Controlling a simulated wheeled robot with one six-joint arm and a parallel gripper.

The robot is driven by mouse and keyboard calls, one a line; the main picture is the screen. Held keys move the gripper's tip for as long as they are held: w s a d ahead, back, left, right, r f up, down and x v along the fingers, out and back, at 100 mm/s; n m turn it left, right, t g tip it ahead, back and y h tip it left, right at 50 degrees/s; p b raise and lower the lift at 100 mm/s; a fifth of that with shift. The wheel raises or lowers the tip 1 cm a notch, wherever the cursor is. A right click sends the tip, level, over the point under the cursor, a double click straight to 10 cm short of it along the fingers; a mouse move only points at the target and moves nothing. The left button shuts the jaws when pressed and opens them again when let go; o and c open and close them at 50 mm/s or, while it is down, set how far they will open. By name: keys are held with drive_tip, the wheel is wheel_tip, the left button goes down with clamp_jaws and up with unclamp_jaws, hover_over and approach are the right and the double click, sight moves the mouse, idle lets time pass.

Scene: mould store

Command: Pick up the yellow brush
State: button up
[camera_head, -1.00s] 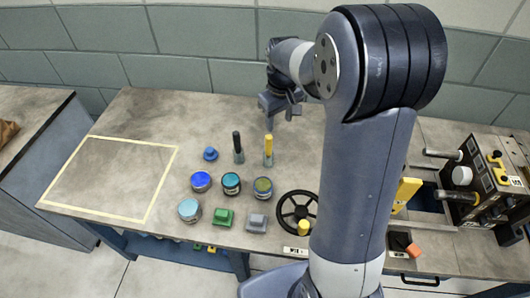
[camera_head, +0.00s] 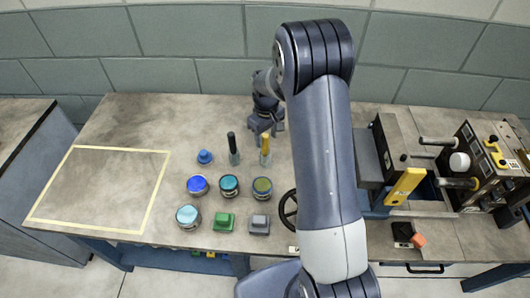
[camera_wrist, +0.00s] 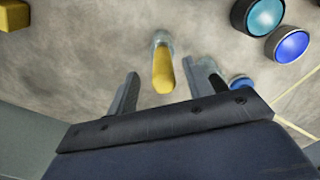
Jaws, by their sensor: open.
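The yellow brush (camera_head: 265,150) stands upright on the table, its yellow handle up and its grey lower part on the tabletop. In the wrist view the yellow brush (camera_wrist: 163,72) shows between and just beyond the two fingertips, with a gap on each side. My gripper (camera_head: 266,128) is at the top of the brush in the head view and hides part of its handle. My gripper (camera_wrist: 165,85) is open and holds nothing. A black-handled brush (camera_head: 233,148) stands upright just left of the yellow one.
Paint jars stand in front, among them a blue one (camera_head: 197,185) and a teal one (camera_head: 229,186). A blue knob-like piece (camera_head: 205,157), a green block (camera_head: 224,221) and a grey block (camera_head: 260,223) are near. A taped rectangle (camera_head: 159,190) at left is empty. Machinery (camera_head: 490,165) stands right.

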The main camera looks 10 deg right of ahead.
sight(265, 142)
drive_tip(key=shift+a+f, duration=0.2)
drive_tip(key=shift+f, duration=1.55)
drive_tip(key=shift+c, duration=0.6)
clamp_jaws()
drive_tip(key=shift+r, duration=0.1)
wheel_tip(265, 142, up, 10)
drive_tip(key=shift+f+b, duration=0.1)
drive_tip(key=shift+b, duration=0.3)
